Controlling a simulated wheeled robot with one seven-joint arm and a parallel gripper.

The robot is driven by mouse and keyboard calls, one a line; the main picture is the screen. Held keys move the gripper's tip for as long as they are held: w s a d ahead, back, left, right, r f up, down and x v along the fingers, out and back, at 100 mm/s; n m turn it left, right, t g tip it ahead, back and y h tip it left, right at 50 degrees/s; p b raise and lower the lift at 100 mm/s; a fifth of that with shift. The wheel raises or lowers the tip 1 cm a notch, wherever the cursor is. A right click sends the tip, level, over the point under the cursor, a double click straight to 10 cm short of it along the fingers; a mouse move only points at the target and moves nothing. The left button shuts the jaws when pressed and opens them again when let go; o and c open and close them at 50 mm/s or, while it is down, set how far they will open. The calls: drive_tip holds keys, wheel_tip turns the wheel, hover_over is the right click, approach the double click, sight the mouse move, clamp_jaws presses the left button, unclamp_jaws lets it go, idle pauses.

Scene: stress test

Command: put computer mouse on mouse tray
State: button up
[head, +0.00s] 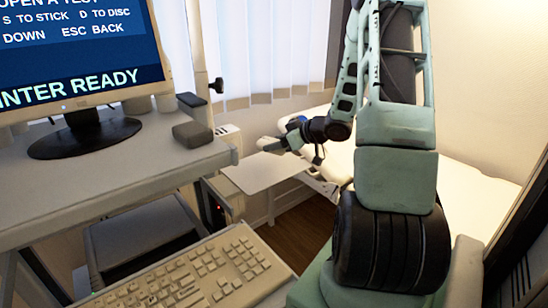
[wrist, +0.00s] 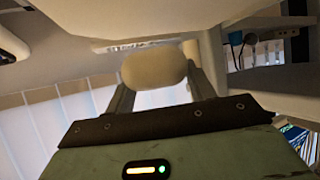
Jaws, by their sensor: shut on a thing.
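The computer mouse (wrist: 153,67) is a rounded, pale beige thing held between the two fingers of my gripper (wrist: 160,84) in the wrist view. In the head view my gripper (head: 283,144) reaches left from the end of my arm, with a small pale shape at its tip. The mouse tray (head: 262,176) looks like the flat pale panel beside the desk. My gripper appears above its upper right part in the picture. I cannot tell the exact gap between mouse and tray.
A monitor (head: 80,45) and a small grey box (head: 193,134) stand on the desk (head: 110,180) at left. A beige keyboard (head: 205,275) is in front. A white padded couch (head: 455,185) lies behind my arm. A thin post (head: 202,65) rises at the desk's back.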

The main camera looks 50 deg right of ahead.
sight(279, 154)
drive_tip(key=shift+f, duration=2.2)
drive_tip(key=shift+f, duration=0.2)
drive_tip(key=o, duration=1)
drive_tip(key=shift+r, duration=0.15)
drive_tip(key=shift+s+r, duration=0.2)
drive_tip(key=shift+s, duration=0.05)
drive_tip(key=v, duration=1.1)
drive_tip(key=shift+s, duration=0.2)
